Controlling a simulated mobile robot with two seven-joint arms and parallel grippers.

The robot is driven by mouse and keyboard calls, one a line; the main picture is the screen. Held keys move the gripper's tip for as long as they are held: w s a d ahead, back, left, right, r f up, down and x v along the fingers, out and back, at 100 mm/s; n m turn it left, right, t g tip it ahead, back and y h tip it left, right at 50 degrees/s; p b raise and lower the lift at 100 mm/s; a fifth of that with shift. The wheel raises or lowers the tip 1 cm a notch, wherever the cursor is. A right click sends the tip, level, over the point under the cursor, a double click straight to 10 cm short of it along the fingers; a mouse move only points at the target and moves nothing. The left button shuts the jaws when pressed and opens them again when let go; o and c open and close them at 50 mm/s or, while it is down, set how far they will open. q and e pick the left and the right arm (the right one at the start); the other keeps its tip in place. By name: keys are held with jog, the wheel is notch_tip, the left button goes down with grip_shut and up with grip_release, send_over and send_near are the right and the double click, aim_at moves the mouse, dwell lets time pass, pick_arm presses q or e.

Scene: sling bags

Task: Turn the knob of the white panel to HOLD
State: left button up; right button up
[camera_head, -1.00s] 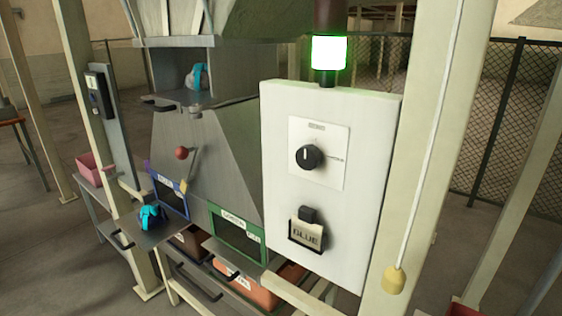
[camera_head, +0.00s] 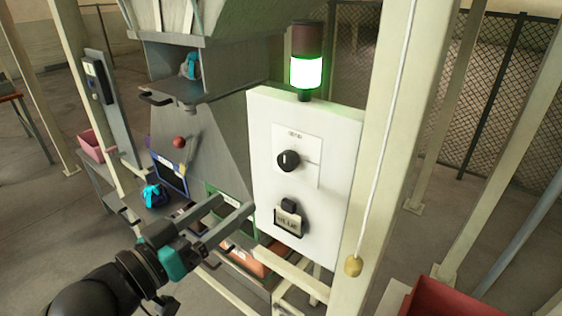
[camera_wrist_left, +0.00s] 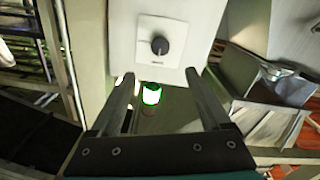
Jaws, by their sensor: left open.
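The white panel (camera_head: 335,190) stands upright on the frame, right of centre in the head view. Its black knob (camera_head: 288,161) sits on a pale square plate in the panel's upper half, with a light pointer mark near vertical. The plate's lettering is too small to read. The knob also shows in the left wrist view (camera_wrist_left: 159,45), ahead of and between the fingers. My left gripper (camera_head: 234,207) is open and empty, below and left of the knob, apart from the panel. My right gripper is not in view.
A lit green lamp (camera_head: 306,72) stands above the panel. A black holder with a label card (camera_head: 289,222) is mounted below the knob. A pull cord with a yellow handle (camera_head: 353,266) hangs at the right. A grey hopper (camera_head: 205,135) stands left of the panel.

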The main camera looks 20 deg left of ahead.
aim_at(285, 164)
pick_arm(q)
jog(key=shift+p+x, duration=0.4)
jog(key=shift+x, duration=7.1)
jog(key=shift+f, duration=0.15)
grip_shut()
